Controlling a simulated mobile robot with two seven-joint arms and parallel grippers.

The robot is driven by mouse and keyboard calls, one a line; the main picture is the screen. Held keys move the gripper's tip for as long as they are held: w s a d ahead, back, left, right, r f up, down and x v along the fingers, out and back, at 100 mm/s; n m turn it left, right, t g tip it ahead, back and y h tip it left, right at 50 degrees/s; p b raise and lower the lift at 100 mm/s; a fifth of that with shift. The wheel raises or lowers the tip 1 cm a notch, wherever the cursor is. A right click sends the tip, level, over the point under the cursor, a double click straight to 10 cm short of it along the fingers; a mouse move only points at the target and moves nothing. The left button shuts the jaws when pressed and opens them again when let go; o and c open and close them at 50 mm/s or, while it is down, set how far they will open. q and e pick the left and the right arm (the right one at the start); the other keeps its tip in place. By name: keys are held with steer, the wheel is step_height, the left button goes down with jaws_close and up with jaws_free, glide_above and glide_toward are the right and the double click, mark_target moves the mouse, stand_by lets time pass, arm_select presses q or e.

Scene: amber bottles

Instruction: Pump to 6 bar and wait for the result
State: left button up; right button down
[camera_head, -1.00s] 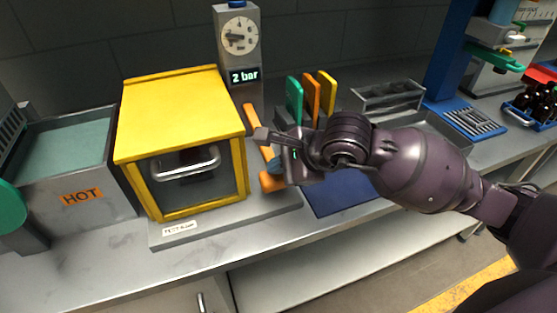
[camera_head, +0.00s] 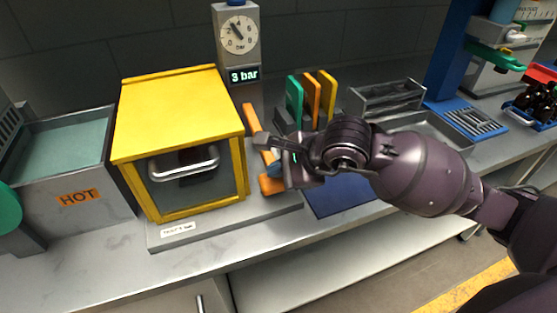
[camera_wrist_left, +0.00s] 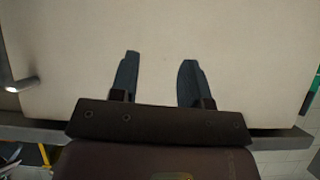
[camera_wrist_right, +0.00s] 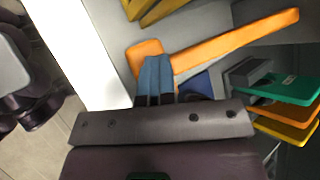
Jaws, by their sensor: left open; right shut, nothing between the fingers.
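The pressure tester is a yellow-framed box (camera_head: 178,110) with a closed front window and a metal handle. Behind it stands a grey post with a round dial gauge (camera_head: 239,35) and a display (camera_head: 244,75) reading 3 bar. The orange pump lever (camera_head: 251,119) is beside the box; it also shows in the right wrist view (camera_wrist_right: 235,42). My right gripper (camera_head: 273,166) is shut and empty, its blue fingertips (camera_wrist_right: 155,75) at the lever's lower orange part, apparently touching it. My left gripper (camera_wrist_left: 158,75) is open and empty in front of a pale surface, outside the head view.
A bath marked HOT (camera_head: 78,196) stands left of the tester. Green, orange and yellow upright plates (camera_head: 310,98) stand behind my right gripper. A blue mat (camera_head: 335,195) lies to the right. Dark bottles in a crate (camera_head: 537,105) are at the far right.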

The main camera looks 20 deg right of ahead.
arm_select(q)
steer(key=shift+s+f, duration=0.2)
steer(key=shift+s, duration=0.1)
arm_select(e)
steer(key=shift+f, duration=0.15)
arm_select(q)
steer(key=shift+w+r, duration=0.15)
arm_select(e)
steer(key=shift+r, duration=0.3)
steer(key=shift+r+p, duration=0.6)
steer(key=shift+r, duration=0.3)
steer(key=shift+r+p, duration=0.35)
steer(key=shift+r, duration=0.45)
steer(key=shift+r+p, duration=0.5)
steer(key=shift+r, duration=0.5)
arm_select(q)
steer(key=r, duration=0.4)
steer(key=shift+w, duration=0.4)
arm_select(e)
steer(key=shift+r, duration=0.2)
arm_select(q)
steer(key=shift+w+r, duration=0.1)
steer(key=shift+w, duration=0.05)
